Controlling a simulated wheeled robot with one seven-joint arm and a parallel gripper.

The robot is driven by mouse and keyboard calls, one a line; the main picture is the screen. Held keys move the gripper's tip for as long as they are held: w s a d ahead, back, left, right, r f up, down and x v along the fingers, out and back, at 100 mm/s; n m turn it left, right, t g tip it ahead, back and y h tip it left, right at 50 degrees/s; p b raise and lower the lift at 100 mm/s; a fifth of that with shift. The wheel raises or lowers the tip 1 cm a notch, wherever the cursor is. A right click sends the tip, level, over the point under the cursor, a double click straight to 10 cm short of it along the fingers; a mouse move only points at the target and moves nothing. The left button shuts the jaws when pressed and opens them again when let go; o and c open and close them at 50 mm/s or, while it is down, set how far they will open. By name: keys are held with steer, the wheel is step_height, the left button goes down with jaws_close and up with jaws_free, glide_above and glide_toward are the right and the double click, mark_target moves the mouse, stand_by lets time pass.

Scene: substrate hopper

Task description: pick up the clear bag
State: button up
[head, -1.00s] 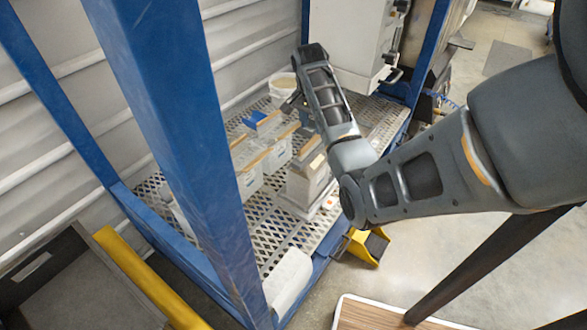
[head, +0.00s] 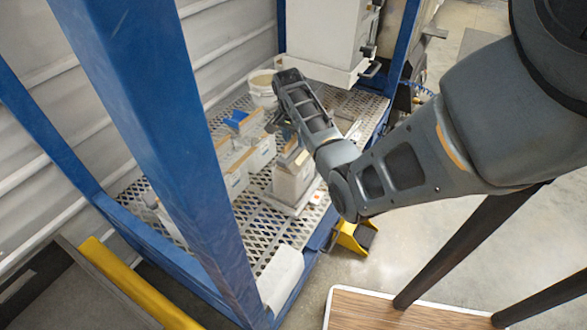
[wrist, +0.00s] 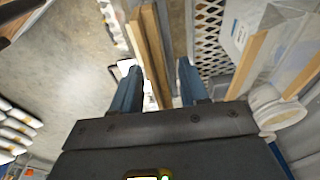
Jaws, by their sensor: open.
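A pale, see-through bag (head: 292,182) with a tan strip along its top stands on a white base on the mesh platform in the head view. My gripper (wrist: 158,72) is open, with its two blue fingers apart. In the wrist view, long tan strips (wrist: 150,40) run between the fingers, with space at both sides; I cannot tell how deep they reach. In the head view my arm hides most of the gripper, which is beside and behind the bag's top. Similar pale bags (head: 236,178) with tan tops stand to the left.
The mesh platform (head: 262,228) sits in a blue frame, whose thick post (head: 160,130) stands in front. A white bucket (head: 262,92) and a blue item (head: 236,118) are behind. A grey-white hopper (head: 325,40) hangs above the back. A yellow pedal (head: 355,238) is on the floor.

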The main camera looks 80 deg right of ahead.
steer(key=shift+f, duration=0.25)
stand_by(0.6)
steer(key=shift+c, duration=0.2)
